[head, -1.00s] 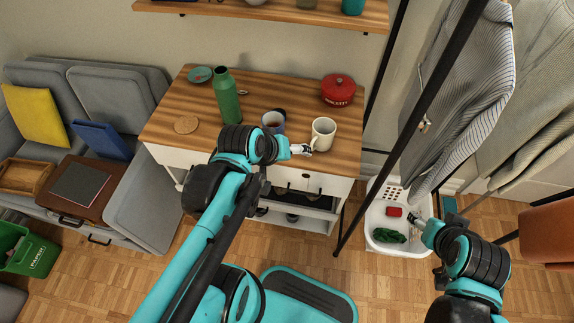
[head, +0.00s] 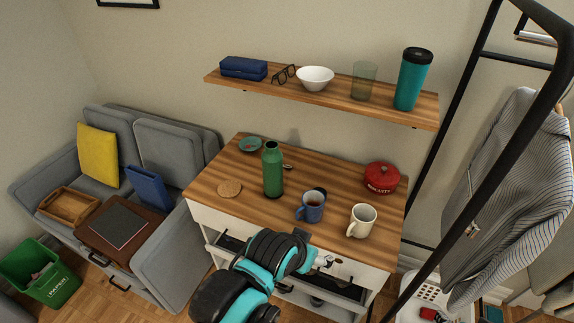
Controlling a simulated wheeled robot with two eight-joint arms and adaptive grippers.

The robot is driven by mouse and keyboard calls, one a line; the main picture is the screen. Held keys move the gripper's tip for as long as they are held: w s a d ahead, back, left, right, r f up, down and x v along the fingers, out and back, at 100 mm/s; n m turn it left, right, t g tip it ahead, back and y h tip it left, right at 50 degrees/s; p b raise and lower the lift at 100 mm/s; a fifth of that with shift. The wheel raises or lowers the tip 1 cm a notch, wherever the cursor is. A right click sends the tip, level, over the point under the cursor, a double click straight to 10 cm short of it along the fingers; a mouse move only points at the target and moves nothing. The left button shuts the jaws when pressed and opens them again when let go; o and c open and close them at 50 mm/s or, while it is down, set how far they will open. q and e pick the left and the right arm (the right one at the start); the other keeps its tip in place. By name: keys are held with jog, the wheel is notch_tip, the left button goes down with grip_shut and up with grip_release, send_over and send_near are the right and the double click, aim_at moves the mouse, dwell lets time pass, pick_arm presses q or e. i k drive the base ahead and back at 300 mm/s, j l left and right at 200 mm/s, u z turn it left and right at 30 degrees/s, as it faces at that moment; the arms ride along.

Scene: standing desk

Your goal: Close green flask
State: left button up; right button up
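The green flask (head: 272,170) stands upright on the wooden desk top (head: 228,169), left of the blue mug. I cannot clearly tell whether its mouth is open or capped. A small dark object (head: 320,190) shows just behind the blue mug (head: 312,207); I cannot tell what it is. My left gripper (head: 330,262) is low at the desk's front, below the mugs and apart from the flask. It is small and partly hidden by my arm, so its fingers do not show clearly. My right gripper is out of view.
A coaster (head: 229,188) and a small teal dish (head: 250,144) are on the left. Above hangs a shelf (head: 337,91) with a teal tumbler (head: 412,79).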

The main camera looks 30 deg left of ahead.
aim_at(271, 157)
jog(key=u, duration=1.25)
